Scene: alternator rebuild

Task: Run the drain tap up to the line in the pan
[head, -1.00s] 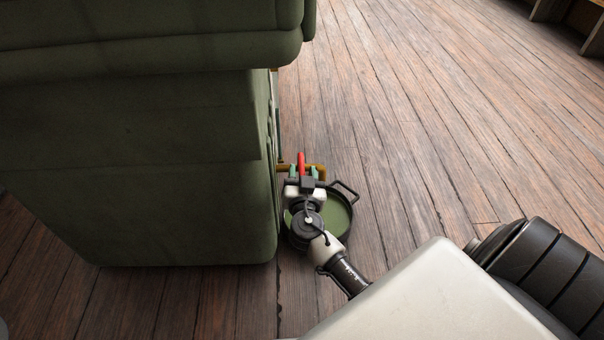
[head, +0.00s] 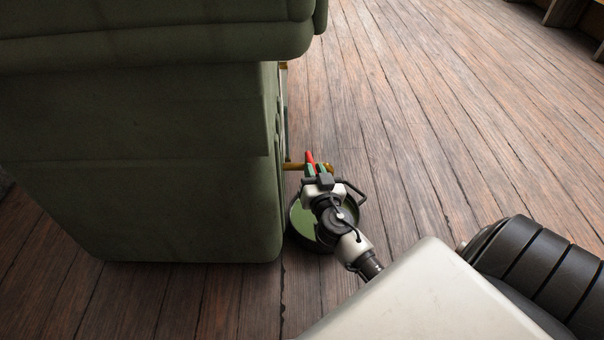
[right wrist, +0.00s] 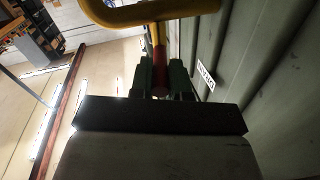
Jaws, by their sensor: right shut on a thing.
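The drain tap has a brass pipe (head: 294,166) coming out of the right side of the big green machine. Its red lever (head: 310,157) leans with its top to the left. My right gripper (head: 315,170), with green fingers, is shut on the red lever; the right wrist view shows the fingers on both sides of the lever (right wrist: 160,72), under the yellow pipe (right wrist: 150,10). The round dark pan (head: 351,221) stands on the floor below, green inside, partly hidden by my right wrist. I cannot make out a line in it or any stream. My left gripper is not in view.
The green machine (head: 150,210) stands close on the left, beside the pan. The plank floor (head: 450,130) to the right and behind is clear. A wooden bench or shelf (head: 562,12) stands at the far right. A white label (right wrist: 206,76) shows on the machine's side.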

